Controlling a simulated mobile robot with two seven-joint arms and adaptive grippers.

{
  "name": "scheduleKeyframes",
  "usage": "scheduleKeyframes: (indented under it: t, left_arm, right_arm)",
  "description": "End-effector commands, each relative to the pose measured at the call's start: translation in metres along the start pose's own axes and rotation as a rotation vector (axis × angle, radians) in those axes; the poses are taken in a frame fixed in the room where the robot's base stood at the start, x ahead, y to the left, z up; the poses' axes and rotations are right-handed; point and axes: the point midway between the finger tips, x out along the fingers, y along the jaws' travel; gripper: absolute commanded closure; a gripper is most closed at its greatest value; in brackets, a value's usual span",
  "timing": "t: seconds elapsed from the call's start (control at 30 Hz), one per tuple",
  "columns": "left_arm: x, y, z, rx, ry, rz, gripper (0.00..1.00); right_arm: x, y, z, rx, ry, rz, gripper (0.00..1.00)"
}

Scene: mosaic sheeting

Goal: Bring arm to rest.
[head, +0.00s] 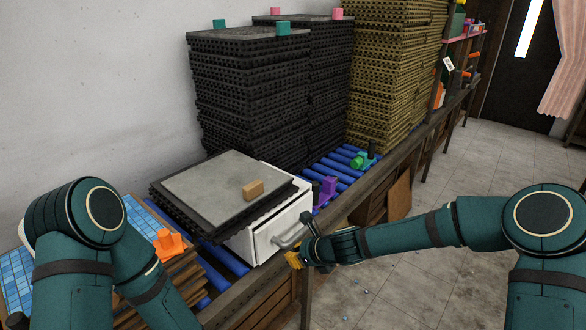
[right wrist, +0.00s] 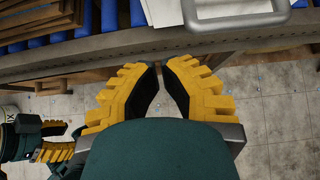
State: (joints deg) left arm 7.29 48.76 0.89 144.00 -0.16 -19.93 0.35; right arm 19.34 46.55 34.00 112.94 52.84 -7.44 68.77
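My right arm reaches in from the right in the head view. Its gripper (head: 297,258) is low beside the white drawer unit, near the drawer's handle. In the right wrist view the yellow toothed fingers (right wrist: 161,78) have black pads that stand apart, with a narrow gap at the tips and only floor between them. It holds nothing. My left arm (head: 88,245) is folded at the lower left of the head view, and its gripper is out of that view. The left gripper (right wrist: 48,141) shows small at the left edge of the right wrist view, its yellow fingers apart.
A white drawer unit (head: 262,243) stands on the blue roller conveyor (head: 338,170), under dark sheets with a tan block (head: 253,190). Tall sheet stacks (head: 245,100) stand behind. Blue mosaic sheets (head: 150,228) bear an orange piece (head: 169,242).

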Motion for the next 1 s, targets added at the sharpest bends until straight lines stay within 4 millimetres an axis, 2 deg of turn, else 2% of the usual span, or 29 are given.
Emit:
scheduleKeyframes:
  t: [0.07,0.17,0.27,0.3,0.4,0.53,0.6,0.73,1.0]
  left_arm:
    - [0.0,0.0,0.0,0.0,0.0,0.0,0.51]
    - [0.0,0.0,0.0,0.0,0.0,0.0,0.51]
    - [0.0,0.0,0.0,0.0,0.0,0.0,0.51]
    - [0.0,0.0,0.0,0.0,0.0,0.0,0.51]
    - [0.0,0.0,0.0,0.0,0.0,0.0,0.51]
    - [0.0,0.0,0.0,0.0,0.0,0.0,0.51]
    - [0.0,0.0,0.0,0.0,0.0,0.0,0.51]
    - [0.0,0.0,0.0,0.0,0.0,0.0,0.51]
    - [0.0,0.0,0.0,0.0,0.0,0.0,0.51]
  right_arm:
    - [0.003,0.006,-0.013,-0.071,0.026,0.006,1.0]
    - [0.006,0.021,-0.051,-0.295,0.095,0.031,1.0]
    - [0.005,0.045,-0.108,-0.659,0.185,0.098,1.0]
    - [0.002,0.055,-0.133,-0.821,0.215,0.138,1.0]
    - [-0.012,0.08,-0.187,-1.209,0.258,0.256,1.0]
    - [-0.035,0.108,-0.238,-1.623,0.245,0.414,1.0]
    - [-0.046,0.12,-0.257,-1.784,0.219,0.481,1.0]
    - [-0.06,0.133,-0.275,-1.964,0.174,0.557,1.0]
    - [-0.063,0.136,-0.279,-2.005,0.162,0.573,1.0]
